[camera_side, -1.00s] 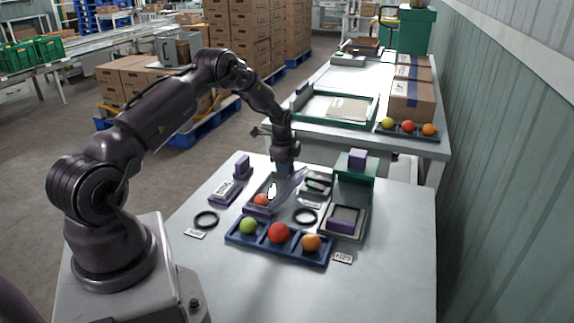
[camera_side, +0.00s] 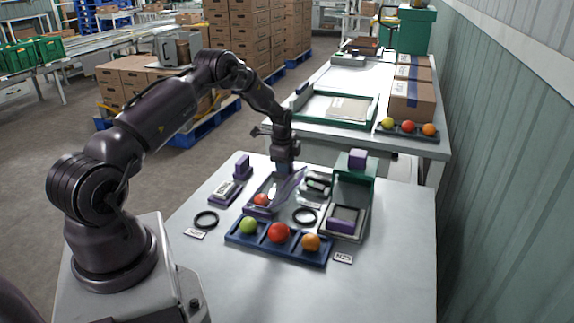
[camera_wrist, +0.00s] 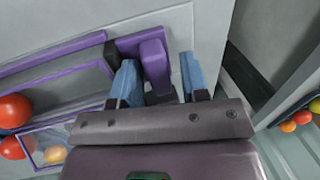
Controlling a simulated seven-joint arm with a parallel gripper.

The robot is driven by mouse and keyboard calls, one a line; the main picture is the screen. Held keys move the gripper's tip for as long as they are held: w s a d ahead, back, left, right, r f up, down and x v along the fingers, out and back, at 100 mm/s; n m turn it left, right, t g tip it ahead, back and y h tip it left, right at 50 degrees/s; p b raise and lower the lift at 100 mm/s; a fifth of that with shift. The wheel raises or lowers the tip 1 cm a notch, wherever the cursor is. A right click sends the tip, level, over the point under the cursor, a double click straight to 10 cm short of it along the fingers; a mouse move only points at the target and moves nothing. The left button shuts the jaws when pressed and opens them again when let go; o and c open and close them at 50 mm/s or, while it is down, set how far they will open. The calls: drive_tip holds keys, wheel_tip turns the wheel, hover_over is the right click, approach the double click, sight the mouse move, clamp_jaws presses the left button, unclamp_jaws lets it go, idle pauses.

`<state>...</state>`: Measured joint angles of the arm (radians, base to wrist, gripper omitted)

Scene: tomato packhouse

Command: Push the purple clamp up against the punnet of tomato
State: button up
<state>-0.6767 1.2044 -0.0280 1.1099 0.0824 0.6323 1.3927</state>
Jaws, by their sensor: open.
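My gripper (camera_wrist: 160,80) is open in the wrist view, with blue fingertips. A purple upright block on a purple plate, which looks like the clamp (camera_wrist: 155,62), stands between the fingers, with a gap to the right finger. In the side view my gripper (camera_side: 284,168) is low behind the punnet of tomato (camera_side: 258,211), whose raised clear panel has a purple tint. A red tomato (camera_side: 261,199) shows inside. The clamp between the fingers cannot be made out in the side view. I cannot tell whether the clamp touches the punnet.
A blue tray (camera_side: 235,239) with three fruits lies in front. Black rings (camera_side: 206,219) lie nearby. Another purple upright piece (camera_side: 242,166) stands left of my gripper. The table's front right is clear.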

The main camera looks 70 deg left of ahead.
drive_tip(key=shift+s+d+r, duration=0.15)
drive_tip(key=shift+r, duration=0.8)
drive_tip(key=shift+s+d+r, duration=0.1)
drive_tip(key=shift+r, duration=0.85)
drive_tip(key=shift+r, duration=0.1)
wheel_tip(320, 180, up, 7)
